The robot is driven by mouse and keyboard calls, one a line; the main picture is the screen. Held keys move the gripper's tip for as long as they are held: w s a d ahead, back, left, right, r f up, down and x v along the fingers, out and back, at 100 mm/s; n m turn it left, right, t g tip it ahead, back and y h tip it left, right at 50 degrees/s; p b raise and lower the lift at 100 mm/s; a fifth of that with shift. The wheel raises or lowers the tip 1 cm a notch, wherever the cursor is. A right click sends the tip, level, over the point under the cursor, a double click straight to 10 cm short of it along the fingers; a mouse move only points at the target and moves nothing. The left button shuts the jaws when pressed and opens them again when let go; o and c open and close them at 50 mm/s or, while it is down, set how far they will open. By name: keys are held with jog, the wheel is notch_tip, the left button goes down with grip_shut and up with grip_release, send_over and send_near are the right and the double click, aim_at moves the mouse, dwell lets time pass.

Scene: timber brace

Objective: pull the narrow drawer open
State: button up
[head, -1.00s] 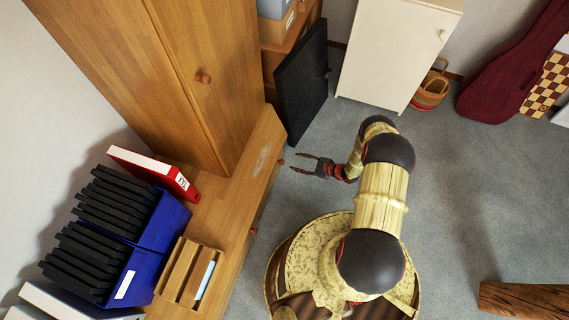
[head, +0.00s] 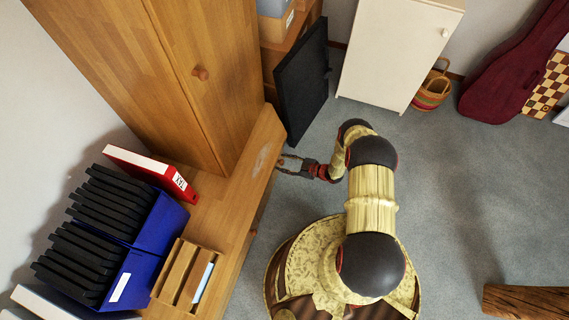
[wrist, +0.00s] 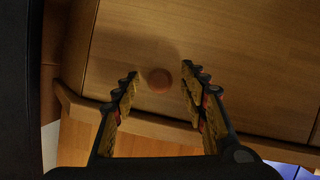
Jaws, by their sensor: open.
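The narrow drawer's wooden front (wrist: 240,50) fills much of the wrist view, with a round brown knob (wrist: 159,80) on it. My gripper (wrist: 158,82) is open, with one finger on each side of the knob as seen in the wrist view. I cannot tell whether the fingers touch the knob. In the head view my gripper (head: 280,165) is at the front edge of the low wooden cabinet (head: 225,215). The drawer front is mostly hidden below the cabinet top there.
A dark panel (head: 303,85) stands just beyond my gripper. A tall wooden cupboard (head: 160,80) stands on the low cabinet, beside a red binder (head: 150,170) and blue file boxes (head: 160,225). A white cabinet (head: 395,55) stands behind. Grey floor to the right is mostly clear.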

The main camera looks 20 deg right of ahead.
jog(key=shift+c, duration=0.8)
grip_shut()
